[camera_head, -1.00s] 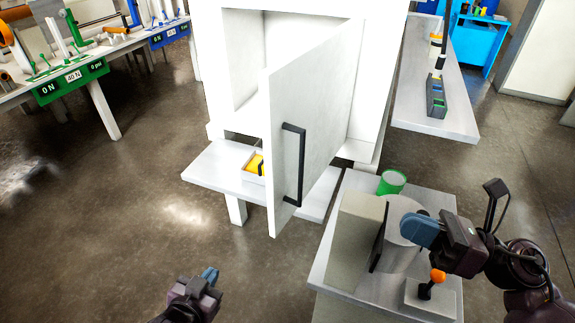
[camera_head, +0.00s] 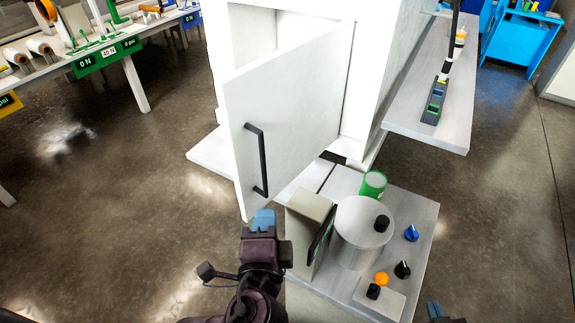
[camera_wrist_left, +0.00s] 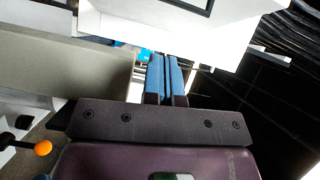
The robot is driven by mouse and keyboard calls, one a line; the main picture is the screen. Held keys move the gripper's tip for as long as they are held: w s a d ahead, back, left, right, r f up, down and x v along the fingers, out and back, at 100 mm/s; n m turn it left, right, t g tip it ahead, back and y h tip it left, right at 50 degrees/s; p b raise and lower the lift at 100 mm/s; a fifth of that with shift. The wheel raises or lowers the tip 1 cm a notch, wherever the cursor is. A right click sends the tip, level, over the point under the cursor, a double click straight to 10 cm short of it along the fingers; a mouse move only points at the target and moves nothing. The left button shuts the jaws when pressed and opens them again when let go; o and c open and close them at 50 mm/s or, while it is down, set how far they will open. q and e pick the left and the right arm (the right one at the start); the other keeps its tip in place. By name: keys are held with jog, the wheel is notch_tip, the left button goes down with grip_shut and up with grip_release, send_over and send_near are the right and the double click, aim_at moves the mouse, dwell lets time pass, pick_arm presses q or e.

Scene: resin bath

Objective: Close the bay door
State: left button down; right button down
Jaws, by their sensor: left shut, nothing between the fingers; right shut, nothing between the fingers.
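The bay door (camera_head: 290,110) is a white panel on the white cabinet, hinged on its right side and standing ajar. My left gripper (camera_head: 263,220) is shut and empty, just below and right of the door's lower free corner. In the left wrist view its blue fingers (camera_wrist_left: 165,78) are together near the white door's lower part (camera_wrist_left: 190,40); contact cannot be told. My right gripper (camera_head: 437,312) is shut at the bottom edge, mostly out of frame.
A grey bench (camera_head: 405,215) at right carries a grey block (camera_head: 306,215), a cylinder (camera_head: 366,225), a green can (camera_head: 373,184) and several knobs. A shelf (camera_head: 462,125) stands further back. A long table with green signs is at upper left. The floor at left is clear.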

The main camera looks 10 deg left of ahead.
pick_arm(q)
jog(key=y, duration=0.1)
jog(key=y+p, duration=0.1)
jog(key=p, duration=0.1)
send_near(239, 158)
jog(key=w+d, duration=0.2)
jog(key=w, duration=0.2)
jog(key=shift+w+a+p, duration=0.5)
jog(key=shift+w+a, duration=0.45)
jog(key=shift+a, duration=0.25)
jog(key=shift+w+a, duration=0.3)
jog(key=shift+a, duration=0.2)
pick_arm(e)
jog(key=shift+s+d+f+m+g, duration=0.1)
jog(key=shift+s+f+m+g, duration=0.2)
jog(key=shift+s+m+g, duration=0.35)
jog(key=shift+s+f+m+g, duration=0.25)
jog(key=shift+s+m+g, duration=0.3)
jog(key=shift+m, duration=0.2)
pick_arm(q)
jog(key=shift+a, duration=0.1)
